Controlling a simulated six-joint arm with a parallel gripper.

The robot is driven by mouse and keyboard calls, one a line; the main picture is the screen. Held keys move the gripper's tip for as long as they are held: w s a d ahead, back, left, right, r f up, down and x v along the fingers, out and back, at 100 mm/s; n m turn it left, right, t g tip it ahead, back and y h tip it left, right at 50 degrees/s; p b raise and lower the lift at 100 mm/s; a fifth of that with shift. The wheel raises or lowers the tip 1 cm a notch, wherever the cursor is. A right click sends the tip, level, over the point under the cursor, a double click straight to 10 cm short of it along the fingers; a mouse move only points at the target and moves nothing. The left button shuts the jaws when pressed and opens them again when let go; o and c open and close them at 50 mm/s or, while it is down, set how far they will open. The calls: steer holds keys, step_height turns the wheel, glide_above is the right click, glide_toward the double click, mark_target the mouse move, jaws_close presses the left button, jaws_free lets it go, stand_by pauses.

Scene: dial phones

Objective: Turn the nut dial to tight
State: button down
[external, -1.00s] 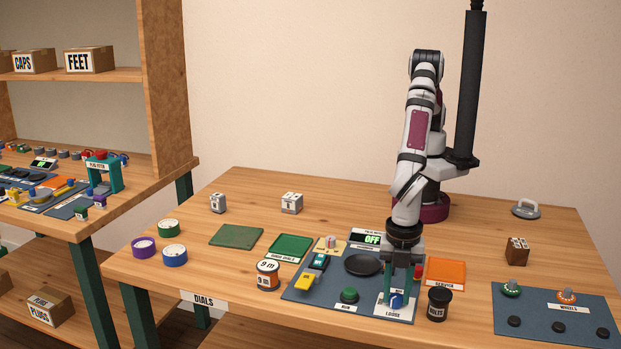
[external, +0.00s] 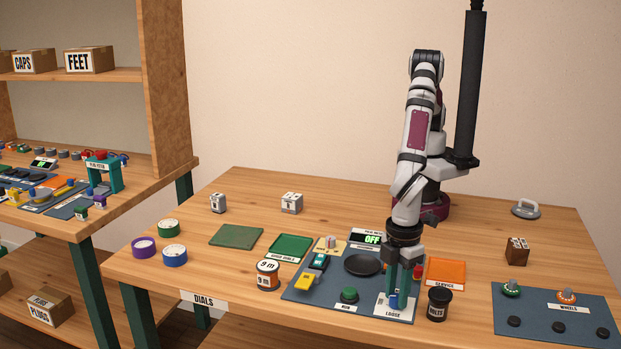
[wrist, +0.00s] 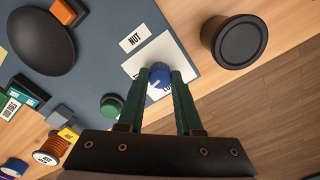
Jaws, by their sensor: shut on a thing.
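The nut dial is a blue knob (wrist: 160,76) on a white plate (wrist: 170,52) with a "NUT" label (wrist: 134,38) beside it in the wrist view. In the external view the plate (external: 396,313) shows a "LOOSE" label at its front edge. My gripper (wrist: 160,82) is shut on the blue knob, with one green finger on each side. In the external view my gripper (external: 398,298) points straight down over the plate and hides most of the knob. A white mark shows on the knob, but I cannot tell which word it points to.
A black jar (external: 438,304) stands close right of the plate. A green "RUN" button (external: 349,295) and a black round disc (external: 363,265) are left of it on the blue mat. An orange tray (external: 446,272) lies behind right. The display (external: 371,239) reads OFF.

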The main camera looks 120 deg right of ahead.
mark_target(396, 296)
steer(key=shift+m, duration=0.6)
steer(key=c, duration=0.6)
jaws_free()
steer(key=shift+r, duration=0.1)
step_height(396, 296, up, 16)
steer(key=shift+f, duration=0.15)
